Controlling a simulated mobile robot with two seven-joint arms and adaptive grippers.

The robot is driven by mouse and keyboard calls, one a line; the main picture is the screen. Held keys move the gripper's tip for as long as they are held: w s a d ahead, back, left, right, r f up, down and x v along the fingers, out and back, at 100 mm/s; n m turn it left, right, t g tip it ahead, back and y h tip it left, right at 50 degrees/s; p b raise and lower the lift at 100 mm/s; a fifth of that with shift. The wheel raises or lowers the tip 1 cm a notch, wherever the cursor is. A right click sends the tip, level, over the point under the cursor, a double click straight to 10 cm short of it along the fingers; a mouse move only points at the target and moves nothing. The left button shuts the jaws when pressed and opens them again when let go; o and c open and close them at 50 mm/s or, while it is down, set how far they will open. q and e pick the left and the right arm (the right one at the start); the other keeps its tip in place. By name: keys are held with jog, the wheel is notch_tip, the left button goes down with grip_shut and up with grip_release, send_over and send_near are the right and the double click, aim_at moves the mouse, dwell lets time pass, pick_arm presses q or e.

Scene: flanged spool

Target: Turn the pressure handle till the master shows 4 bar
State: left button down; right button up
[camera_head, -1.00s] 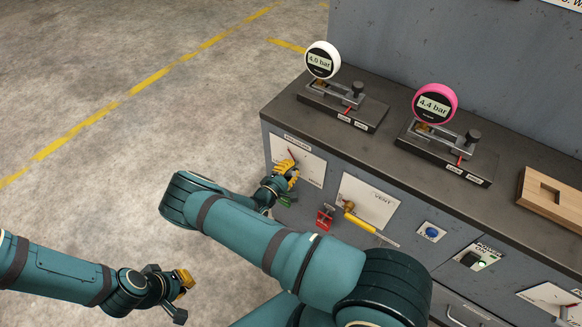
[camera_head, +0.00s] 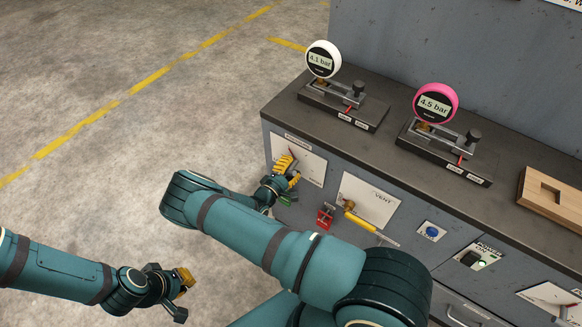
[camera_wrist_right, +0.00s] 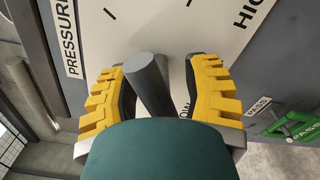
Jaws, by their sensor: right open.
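The pressure handle (camera_wrist_right: 150,82) is a grey bar standing out from the white pressure plate (camera_wrist_right: 100,20) in the right wrist view. My right gripper (camera_wrist_right: 160,92) is open, with one yellow finger on each side of the handle; a gap shows at the right finger. In the head view, my right gripper (camera_head: 287,170) is at the pressure plate (camera_head: 313,168) and mostly hides the handle. The white gauge (camera_head: 323,59) reads 4.1 bar and the pink gauge (camera_head: 436,104) reads 4.5 bar. Which is the master is not readable. My left gripper (camera_head: 180,293) is low at left, touching nothing.
Right of the pressure plate are a red part (camera_head: 326,216), the yellow vent lever (camera_head: 360,222), a blue button (camera_head: 432,232) and a power switch (camera_head: 471,259). A wooden block (camera_head: 553,200) sits on the bench top. The floor at left is clear.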

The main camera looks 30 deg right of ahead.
jog(key=v, duration=1.2)
